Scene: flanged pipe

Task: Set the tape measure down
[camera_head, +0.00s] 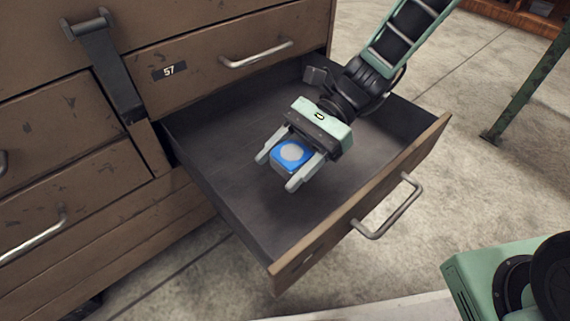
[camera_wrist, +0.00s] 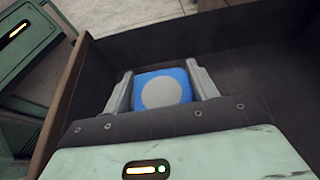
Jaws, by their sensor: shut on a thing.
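The tape measure (camera_head: 291,153) is a small blue block with a round pale grey disc on its top face. My gripper (camera_head: 277,171) is shut on it, with one finger on each side. Both are inside the open drawer (camera_head: 230,201), near its middle. In the wrist view the tape measure (camera_wrist: 163,90) sits between the two grey fingers (camera_wrist: 161,88), with the dark drawer floor around it. I cannot tell whether its underside touches the drawer floor.
The drawer's front panel with a metal handle (camera_head: 388,207) stands to the right. A brown cabinet (camera_head: 60,130) with a drawer labelled 57 rises behind and left. The drawer floor around my gripper looks bare. A green table leg (camera_head: 530,85) stands at the far right.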

